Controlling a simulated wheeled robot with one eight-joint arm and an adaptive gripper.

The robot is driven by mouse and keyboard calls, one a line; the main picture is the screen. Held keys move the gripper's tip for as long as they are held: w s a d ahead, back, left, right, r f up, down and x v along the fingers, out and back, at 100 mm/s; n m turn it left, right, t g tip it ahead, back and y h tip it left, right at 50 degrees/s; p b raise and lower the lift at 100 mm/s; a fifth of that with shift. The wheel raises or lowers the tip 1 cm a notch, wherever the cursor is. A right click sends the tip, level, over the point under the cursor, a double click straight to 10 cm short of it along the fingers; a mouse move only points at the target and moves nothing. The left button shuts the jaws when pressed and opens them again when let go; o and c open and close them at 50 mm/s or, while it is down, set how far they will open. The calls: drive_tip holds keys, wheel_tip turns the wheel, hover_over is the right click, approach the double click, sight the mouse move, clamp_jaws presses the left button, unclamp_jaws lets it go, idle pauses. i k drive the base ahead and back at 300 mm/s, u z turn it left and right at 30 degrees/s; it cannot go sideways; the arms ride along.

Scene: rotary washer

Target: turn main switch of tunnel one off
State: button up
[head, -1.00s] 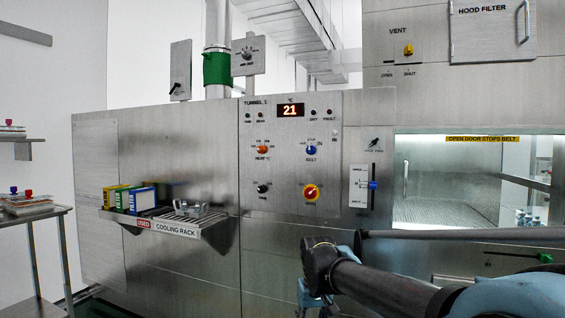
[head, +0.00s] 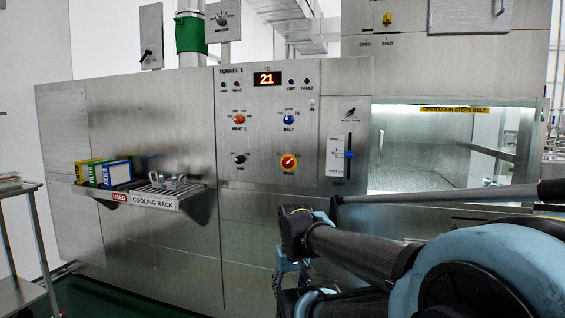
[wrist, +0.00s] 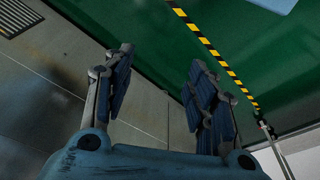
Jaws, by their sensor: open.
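The tunnel 1 control panel (head: 267,150) stands ahead of me in the head view, its display reading 21. My gripper (head: 290,275) hangs below the panel, apart from the switch, and is partly hidden by my arm. In the wrist view my gripper (wrist: 155,95) is open and empty, pointing towards the floor. The switch does not show in the wrist view.
An orange heat knob (head: 239,119), a blue belt knob (head: 289,119) and a black knob (head: 239,159) sit near the switch. A cooling rack (head: 150,197) juts out at left. A slider (head: 349,154) is at right. Green floor (wrist: 150,60) with striped tape lies below.

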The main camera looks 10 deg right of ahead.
sight(288, 162)
drive_tip(key=u, duration=1.6)
drive_tip(key=k, duration=1.7)
drive_tip(key=z, duration=0.35)
drive_tip(key=i, duration=1)
